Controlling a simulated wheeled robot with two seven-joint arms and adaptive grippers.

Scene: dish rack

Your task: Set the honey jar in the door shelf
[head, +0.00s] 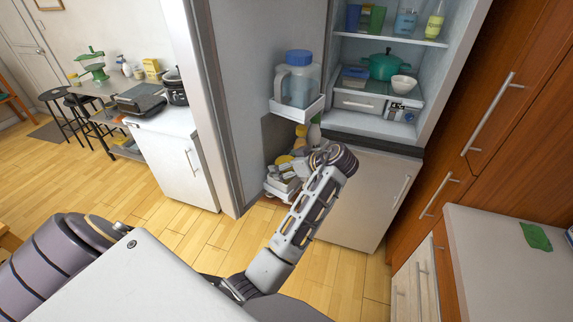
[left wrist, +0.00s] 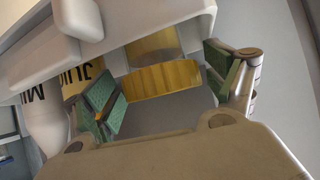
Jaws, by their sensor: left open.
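My left gripper (left wrist: 162,88) is open, with its green finger pads apart in the left wrist view. A golden-yellow surface (left wrist: 162,80) shows between and beyond the fingers; I cannot tell for sure whether it is the honey jar or the wood floor. In the head view my left arm reaches to the open fridge door's lower shelf (head: 277,191), and my wrist hides the fingers. Several items, some yellow, crowd that shelf. I cannot pick out the honey jar among them. My right gripper is not in view.
The upper door shelf (head: 298,107) holds a blue-lidded jug (head: 298,78) and hangs close above my gripper. Bottles lettered "MIL" (left wrist: 45,98) and "JUI" (left wrist: 88,75) stand left of the fingers. The fridge interior holds a green pot (head: 386,66) and white bowl (head: 403,84).

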